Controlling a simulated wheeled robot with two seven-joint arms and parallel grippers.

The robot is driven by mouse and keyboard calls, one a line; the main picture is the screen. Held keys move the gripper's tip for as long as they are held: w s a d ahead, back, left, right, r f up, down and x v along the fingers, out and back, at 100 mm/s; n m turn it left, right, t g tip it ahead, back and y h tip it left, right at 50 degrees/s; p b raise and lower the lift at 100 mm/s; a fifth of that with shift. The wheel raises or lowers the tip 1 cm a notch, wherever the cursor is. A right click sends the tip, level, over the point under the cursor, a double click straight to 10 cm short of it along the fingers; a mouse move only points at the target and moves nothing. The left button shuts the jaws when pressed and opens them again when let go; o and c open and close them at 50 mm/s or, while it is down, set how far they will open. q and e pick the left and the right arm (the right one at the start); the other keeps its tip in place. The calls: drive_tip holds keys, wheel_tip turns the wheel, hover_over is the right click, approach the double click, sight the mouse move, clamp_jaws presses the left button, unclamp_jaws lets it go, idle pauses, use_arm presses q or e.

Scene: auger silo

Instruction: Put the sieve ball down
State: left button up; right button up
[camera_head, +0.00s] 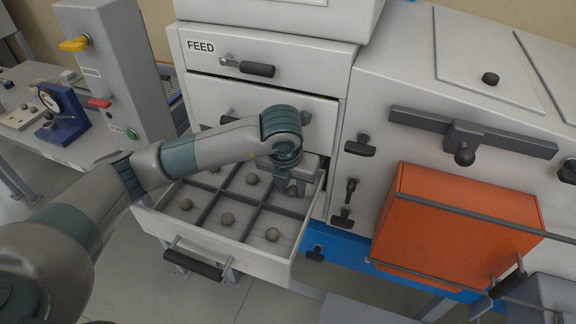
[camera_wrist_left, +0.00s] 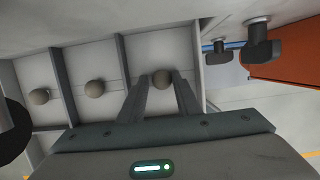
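The sieve ball (camera_wrist_left: 161,78) is a small grey-brown ball, seen between my left fingertips in the left wrist view. In the head view the ball (camera_head: 292,190) shows between the fingers in a rear right compartment of the open drawer (camera_head: 212,238). My left gripper (camera_head: 291,186) reaches down into that compartment from above. In the left wrist view its fingers (camera_wrist_left: 162,88) are close together, with the ball filling the gap. Whether the ball touches the compartment floor is hard to tell. My right gripper is in neither view.
Dividers split the drawer, and similar balls lie in other compartments, such as a front right ball (camera_head: 272,234). The drawer handle (camera_head: 193,264) is in front. An orange bin (camera_head: 455,225) stands to the right. A FEED drawer (camera_head: 265,62) is above, shut.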

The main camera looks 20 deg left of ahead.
sight(290, 204)
use_arm(q)
drive_tip(key=shift+s+d+p, duration=0.25)
drive_tip(key=shift+p, duration=0.3)
drive_tip(key=shift+w+d+r+b, duration=0.1)
drive_tip(key=shift+b, duration=0.25)
drive_tip(key=b+v, duration=0.4)
drive_tip(key=v, duration=0.8)
drive_tip(key=shift+w+a, duration=0.2)
drive_tip(key=shift+w, duration=0.05)
drive_tip(key=shift+r, duration=0.15)
